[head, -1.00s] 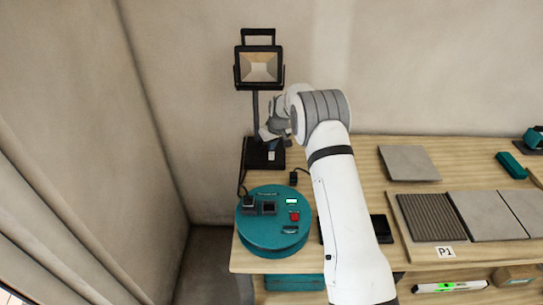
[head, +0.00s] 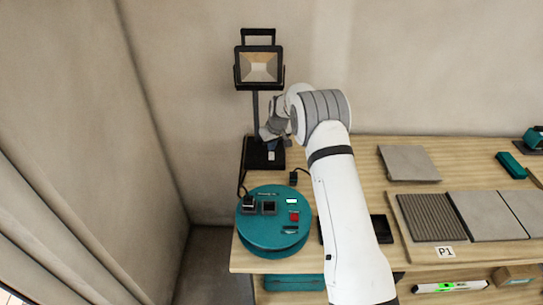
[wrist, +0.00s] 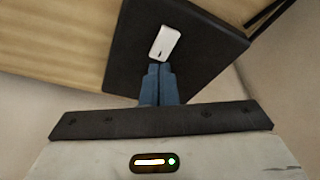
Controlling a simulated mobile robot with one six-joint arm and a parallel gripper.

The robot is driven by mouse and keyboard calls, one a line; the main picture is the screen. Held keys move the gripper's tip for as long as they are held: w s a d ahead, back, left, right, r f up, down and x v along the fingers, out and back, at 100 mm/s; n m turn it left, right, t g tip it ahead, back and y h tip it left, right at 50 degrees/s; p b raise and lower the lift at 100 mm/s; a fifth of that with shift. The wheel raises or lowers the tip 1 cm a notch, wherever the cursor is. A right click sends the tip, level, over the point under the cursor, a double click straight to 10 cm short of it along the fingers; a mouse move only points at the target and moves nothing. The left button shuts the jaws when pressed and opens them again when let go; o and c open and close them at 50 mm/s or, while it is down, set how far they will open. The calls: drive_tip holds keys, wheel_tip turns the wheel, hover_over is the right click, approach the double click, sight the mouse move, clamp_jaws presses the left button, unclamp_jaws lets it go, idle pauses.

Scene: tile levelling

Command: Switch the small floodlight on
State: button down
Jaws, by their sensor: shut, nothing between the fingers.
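The small floodlight (head: 259,67) stands upright on a dark post at the back left of the bench, with a black base plate (head: 256,160) on the wood. Its lamp face looks pale and I cannot see a glow. A white rocker switch (wrist: 165,43) sits on the black base, which fills the upper middle of the wrist view (wrist: 205,55). My gripper (wrist: 158,70) is shut and empty. Its fingertips are at the lower edge of the switch in the wrist view; I cannot tell whether they touch it.
A round teal cable reel (head: 270,235) with sockets, a red switch and a plug (head: 249,203) stands in front of the floodlight. A loose black plug (head: 294,178) lies beside the base. Tiles (head: 485,216) lie on the right of the bench. The wall is close behind.

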sight(272, 154)
drive_tip(key=shift+f+b, duration=0.65)
drive_tip(key=shift+f, duration=0.2)
idle(0.3)
drive_tip(key=shift+r+p, duration=1.1)
drive_tip(key=shift+r, duration=2.45)
drive_tip(key=s+d+r+m, duration=0.1)
drive_tip(key=s+d+r, duration=0.3)
drive_tip(key=s+r, duration=0.6)
drive_tip(key=s+d+r+m, duration=0.2)
drive_tip(key=s+d+r, duration=0.2)
drive_tip(key=s+r, duration=0.65)
drive_tip(key=s+d+m, duration=0.1)
drive_tip(key=s+d, duration=0.1)
drive_tip(key=s, duration=1.1)
drive_tip(key=s+d+m+h, duration=0.1)
drive_tip(key=s+d, duration=0.2)
drive_tip(key=s, duration=1.1)
drive_tip(key=shift+f+m+h, duration=0.25)
drive_tip(key=shift+m+h, duration=0.05)
